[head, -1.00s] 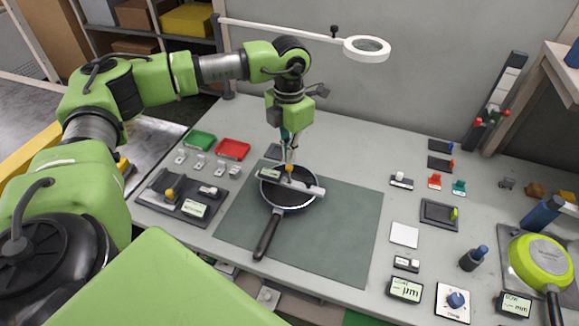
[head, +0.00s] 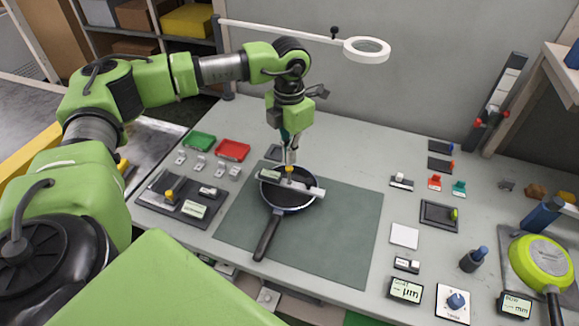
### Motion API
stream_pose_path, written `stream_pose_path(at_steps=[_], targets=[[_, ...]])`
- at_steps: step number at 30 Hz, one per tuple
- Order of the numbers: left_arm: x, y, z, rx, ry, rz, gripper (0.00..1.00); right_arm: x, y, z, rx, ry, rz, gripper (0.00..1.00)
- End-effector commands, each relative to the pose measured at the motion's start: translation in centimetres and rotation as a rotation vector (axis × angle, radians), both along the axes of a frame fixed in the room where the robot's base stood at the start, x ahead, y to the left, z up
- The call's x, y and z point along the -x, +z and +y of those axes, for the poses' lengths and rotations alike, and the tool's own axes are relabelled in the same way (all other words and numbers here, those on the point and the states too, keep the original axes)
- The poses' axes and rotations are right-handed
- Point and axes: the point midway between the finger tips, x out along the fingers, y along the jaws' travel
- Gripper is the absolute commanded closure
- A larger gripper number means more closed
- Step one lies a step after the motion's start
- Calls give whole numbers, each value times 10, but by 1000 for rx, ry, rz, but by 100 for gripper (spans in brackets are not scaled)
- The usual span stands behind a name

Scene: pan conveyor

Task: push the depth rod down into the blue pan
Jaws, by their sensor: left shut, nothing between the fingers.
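The blue pan (head: 297,209), with a dark inside and a black handle toward the front, sits on the grey-green mat (head: 340,235). My left gripper (head: 290,161) points down, shut and empty, right above the knob. I cannot tell whether it touches the knob. The rod below the gauge is too small to make out. My right gripper is not in view.
A dark tray with a gauge (head: 165,207) and red (head: 233,150) and green (head: 199,141) trays lie left of the mat. A ring magnifier (head: 367,50) hangs at the back. Small tools and a green pan (head: 540,262) are at the right. The mat's right half is clear.

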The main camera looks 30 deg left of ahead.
Motion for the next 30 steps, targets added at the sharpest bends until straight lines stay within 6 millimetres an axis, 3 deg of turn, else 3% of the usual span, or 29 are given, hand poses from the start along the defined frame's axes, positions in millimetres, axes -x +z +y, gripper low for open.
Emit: stream_pose_path(at_steps=[30], targets=[[0, -18, 0, 0, 0, 0, 100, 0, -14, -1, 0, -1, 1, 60]])
